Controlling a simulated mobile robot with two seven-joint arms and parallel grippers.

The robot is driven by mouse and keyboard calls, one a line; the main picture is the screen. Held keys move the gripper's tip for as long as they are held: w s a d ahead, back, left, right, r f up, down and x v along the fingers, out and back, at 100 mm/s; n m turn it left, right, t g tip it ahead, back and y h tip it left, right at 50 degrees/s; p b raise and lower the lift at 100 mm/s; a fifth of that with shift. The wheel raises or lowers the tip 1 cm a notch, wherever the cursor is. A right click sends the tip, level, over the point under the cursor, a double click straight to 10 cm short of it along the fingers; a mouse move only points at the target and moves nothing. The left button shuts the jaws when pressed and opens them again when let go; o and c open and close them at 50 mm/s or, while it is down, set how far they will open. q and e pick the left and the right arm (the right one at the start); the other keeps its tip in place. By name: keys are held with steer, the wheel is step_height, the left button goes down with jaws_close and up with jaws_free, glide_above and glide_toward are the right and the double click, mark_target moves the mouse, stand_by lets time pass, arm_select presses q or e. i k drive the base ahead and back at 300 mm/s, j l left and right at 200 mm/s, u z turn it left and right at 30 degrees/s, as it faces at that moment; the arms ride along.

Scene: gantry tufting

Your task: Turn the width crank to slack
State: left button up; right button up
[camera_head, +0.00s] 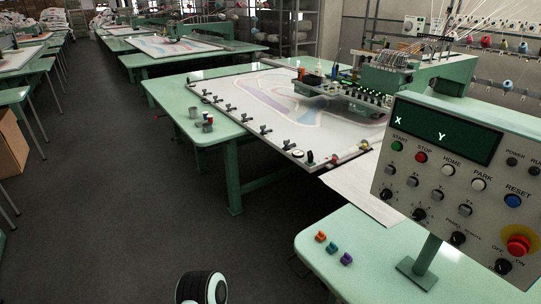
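I cannot single out the width crank with certainty. The stretching frame (262,142) lies on the green table with a patterned cloth in it and a row of dark clamps along its near left edge. At its near corner sit a small round dial-like part (310,156) and a red-tipped fitting (335,160), too small to read. Neither gripper shows. A black and white rounded part of my own arm (203,288) shows at the bottom edge, apart from the table.
A control panel (455,190) with buttons, knobs and a red stop button (518,244) stands at the right on a green side table (390,285). Small coloured pieces (333,246) lie there. The tufting head (350,92) is over the frame. Dark floor (110,190) at left is clear.

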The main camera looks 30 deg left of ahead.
mark_target(310, 154)
steer(key=u, duration=0.65)
steer(key=i+j, duration=0.25)
steer(key=i+j+z, duration=0.1)
steer(key=i+j, duration=0.15)
steer(key=j, duration=0.2)
steer(key=i+j, duration=0.2)
steer(key=j, duration=0.15)
steer(key=i+j+z, duration=0.1)
steer(key=i+j, duration=0.15)
steer(key=j, duration=0.15)
